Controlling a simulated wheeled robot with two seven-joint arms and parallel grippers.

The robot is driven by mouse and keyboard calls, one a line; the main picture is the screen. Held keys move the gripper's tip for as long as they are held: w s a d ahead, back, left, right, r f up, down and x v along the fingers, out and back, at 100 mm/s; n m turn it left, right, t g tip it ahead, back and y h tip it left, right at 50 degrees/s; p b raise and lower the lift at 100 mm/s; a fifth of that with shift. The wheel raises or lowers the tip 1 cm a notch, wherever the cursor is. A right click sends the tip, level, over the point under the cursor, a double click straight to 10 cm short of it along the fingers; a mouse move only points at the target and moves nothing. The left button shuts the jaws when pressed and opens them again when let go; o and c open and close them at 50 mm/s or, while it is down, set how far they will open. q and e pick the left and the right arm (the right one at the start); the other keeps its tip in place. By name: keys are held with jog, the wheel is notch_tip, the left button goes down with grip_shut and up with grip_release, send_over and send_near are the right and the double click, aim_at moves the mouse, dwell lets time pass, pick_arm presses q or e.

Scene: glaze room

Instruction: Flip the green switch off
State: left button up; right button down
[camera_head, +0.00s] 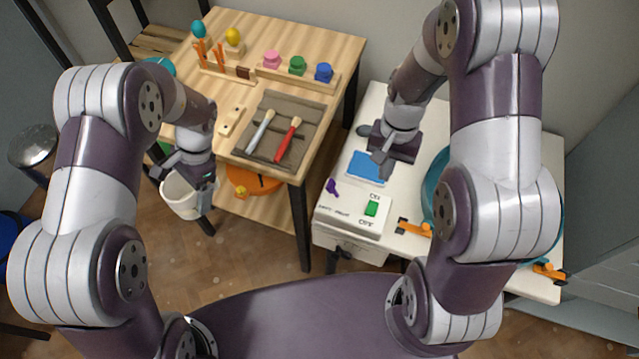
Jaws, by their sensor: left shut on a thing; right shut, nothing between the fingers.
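The green switch (371,208) sits on the front of a white panel (348,213) on the white table, with small labels above and below it. I cannot tell which way it is set. My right gripper (381,164) is shut and empty, above and behind the switch, over a blue pad (367,167), apart from the switch. My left gripper (206,197) is shut on the rim of a white bucket (180,198) beside the wooden table, left of the white table. My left wrist hides part of the bucket.
A purple knob (332,187) is left of the green switch. Orange clamps (412,227) and a teal basin (432,190), partly behind my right arm, are to the right. Floor shows between the tables.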

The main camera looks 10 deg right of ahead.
pick_arm(q)
jog(key=shift+s+a+r, duration=0.1)
jog(key=shift+s+a, duration=0.1)
jog(key=shift+s, duration=0.1)
jog(key=shift+w+d, duration=0.1)
pick_arm(e)
send_near(372, 216)
jog(key=f, duration=0.4)
jog(key=s+f, duration=0.1)
jog(key=f, duration=0.1)
jog(key=shift+a+f, duration=0.35)
jog(key=shift+f, duration=0.05)
pick_arm(q)
jog(key=shift+f+b, duration=0.4)
pick_arm(e)
jog(key=shift+f, duration=0.3)
pick_arm(q)
jog(key=shift+r, duration=0.1)
pick_arm(e)
jog(key=shift+s+r, duration=0.1)
pick_arm(q)
jog(key=shift+r, duration=0.1)
